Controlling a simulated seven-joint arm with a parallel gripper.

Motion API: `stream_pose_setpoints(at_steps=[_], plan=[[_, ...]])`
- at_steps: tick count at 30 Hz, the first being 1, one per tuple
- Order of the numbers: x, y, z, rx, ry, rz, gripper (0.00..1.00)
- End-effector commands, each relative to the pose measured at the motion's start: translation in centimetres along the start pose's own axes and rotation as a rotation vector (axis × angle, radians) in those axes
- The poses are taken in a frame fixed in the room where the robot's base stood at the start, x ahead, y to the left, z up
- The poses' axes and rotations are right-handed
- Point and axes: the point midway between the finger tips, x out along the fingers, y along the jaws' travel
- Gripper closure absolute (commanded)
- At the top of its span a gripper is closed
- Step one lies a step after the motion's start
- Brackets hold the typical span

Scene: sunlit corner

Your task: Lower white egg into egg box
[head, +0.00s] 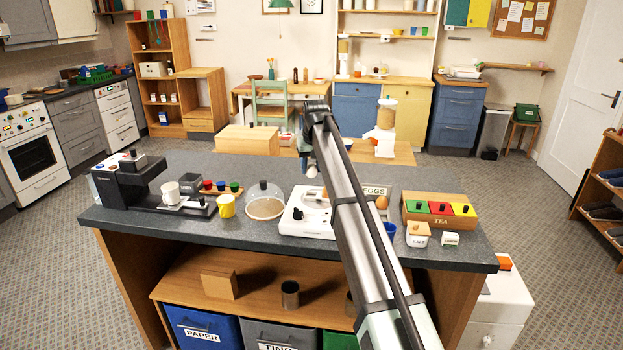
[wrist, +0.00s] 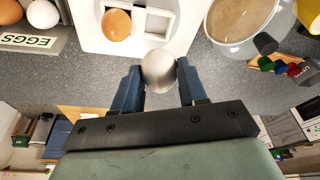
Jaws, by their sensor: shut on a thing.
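My gripper (wrist: 160,85) is shut on a white egg (wrist: 159,70), its blue fingers on either side of it. The egg hangs in front of a white box with square openings (wrist: 92,38), seen from above in the wrist view. A brown egg (wrist: 117,22) sits in one opening; the opening beside it looks empty. A holder labelled EGGS (wrist: 28,41) is at the left, with another white egg (wrist: 42,13) and a brown egg (wrist: 10,10). In the head view my arm hides part of this area; the EGGS label (head: 375,190) shows beside it.
A clear dome (head: 264,198) stands left of a white unit (head: 303,222) on the dark counter. A tea box (head: 440,211) and salt jar (head: 418,234) stand at the right.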

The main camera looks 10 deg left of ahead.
Motion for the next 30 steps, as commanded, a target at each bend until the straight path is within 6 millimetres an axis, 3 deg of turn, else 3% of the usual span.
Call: stream_pose_setpoints(at_steps=[11, 30], plan=[[-3.3, 1.5, 0.1, 0.002, 0.0, 0.0, 0.7], [-7.0, 9.7, 4.7, 0.002, -0.001, 0.0, 0.7]])
